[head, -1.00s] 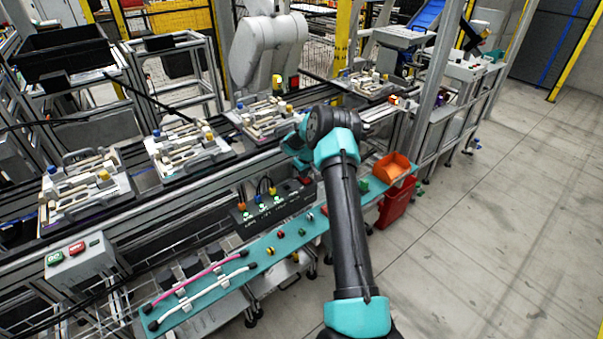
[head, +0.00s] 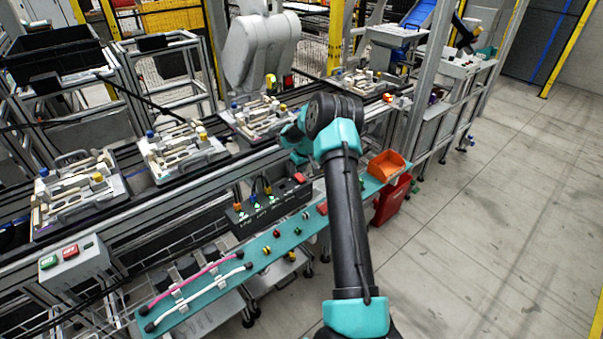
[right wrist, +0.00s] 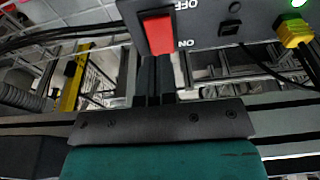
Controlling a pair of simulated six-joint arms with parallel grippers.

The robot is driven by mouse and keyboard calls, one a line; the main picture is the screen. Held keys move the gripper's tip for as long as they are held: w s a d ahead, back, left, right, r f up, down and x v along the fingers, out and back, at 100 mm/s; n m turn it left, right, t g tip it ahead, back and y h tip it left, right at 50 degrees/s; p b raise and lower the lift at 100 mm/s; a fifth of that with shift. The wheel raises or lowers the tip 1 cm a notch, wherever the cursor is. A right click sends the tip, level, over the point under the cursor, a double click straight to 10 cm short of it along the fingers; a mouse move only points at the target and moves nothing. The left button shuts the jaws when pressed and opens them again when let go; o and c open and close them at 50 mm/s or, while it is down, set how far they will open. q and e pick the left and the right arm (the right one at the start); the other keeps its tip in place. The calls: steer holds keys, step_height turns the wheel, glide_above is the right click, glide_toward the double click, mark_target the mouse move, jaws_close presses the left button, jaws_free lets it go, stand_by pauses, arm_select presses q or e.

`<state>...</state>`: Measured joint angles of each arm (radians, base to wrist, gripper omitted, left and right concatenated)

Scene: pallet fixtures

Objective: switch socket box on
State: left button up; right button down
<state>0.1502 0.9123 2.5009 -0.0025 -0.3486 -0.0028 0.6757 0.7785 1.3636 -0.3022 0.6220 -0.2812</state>
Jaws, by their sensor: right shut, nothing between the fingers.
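The socket box (head: 270,208) is a dark box at the middle of the conveyor's near side in the head view, with coloured plugs on top and a red switch (head: 299,178) at its right end. In the right wrist view the box (right wrist: 225,15) fills the top right. Its red rocker switch (right wrist: 158,32) sits between upside-down OFF and ON lettering, and a green light glows at the corner. My right gripper (right wrist: 155,62) is shut and empty, its fingertips right at the switch's lower edge; I cannot tell if they touch. My left gripper is not in view.
A teal shelf (head: 225,283) with pink and white cables and several small coloured parts runs in front. An orange bin (head: 388,165) stands at its right end. Pallets with parts (head: 180,150) line the conveyor behind. A control box (head: 75,262) with green and red buttons is at left.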

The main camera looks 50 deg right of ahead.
steer(key=s+a+r, duration=0.1)
steer(key=s+r, duration=0.3)
steer(key=r, duration=0.5)
steer(key=shift+s+r, duration=0.2)
steer(key=shift+s, duration=0.15)
